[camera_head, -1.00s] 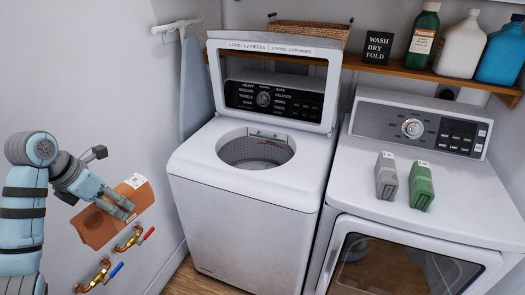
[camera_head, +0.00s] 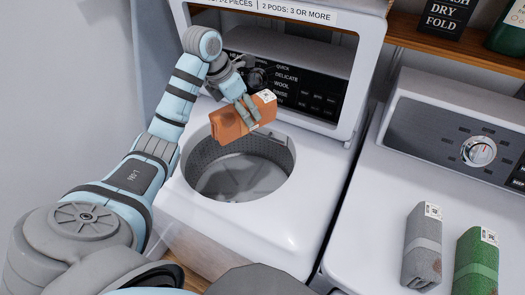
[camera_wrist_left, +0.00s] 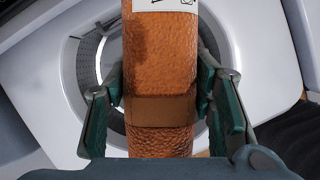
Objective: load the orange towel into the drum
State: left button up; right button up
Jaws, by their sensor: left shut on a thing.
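The orange towel (camera_head: 240,118) is a folded bundle with a band and a white label, and it has a dark patch. My left gripper (camera_head: 248,110) is shut on it and holds it above the far part of the washer's round opening. In the left wrist view the towel (camera_wrist_left: 160,60) lies between the two fingers of the gripper (camera_wrist_left: 160,108), with the opening behind it. The drum (camera_head: 235,178) is open, and its perforated wall and grey bottom show no cloth in the visible part. My right gripper is not in view.
The washer's raised lid (camera_head: 362,75) and control panel (camera_head: 300,88) stand close behind the towel. A grey bundle (camera_head: 423,245) and a green bundle (camera_head: 476,262) lie on the dryer (camera_head: 375,220) at right. A shelf (camera_head: 450,52) runs behind.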

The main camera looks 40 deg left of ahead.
pick_arm(q)
jog(key=a+f+n+b, duration=0.1)
jog(key=f+b, duration=0.2)
jog(key=f, duration=0.8)
jog(key=a+f+n+y+b, duration=0.1)
jog(key=f+n+b, duration=0.1)
jog(key=f, duration=0.9)
jog(key=a+f+n+y+b, duration=0.1)
jog(key=f+n+b, duration=0.1)
jog(key=f, duration=0.9)
jog(key=shift+s+a+b, duration=0.15)
jog(key=shift+s+b, duration=0.05)
jog(key=shift+b, duration=0.65)
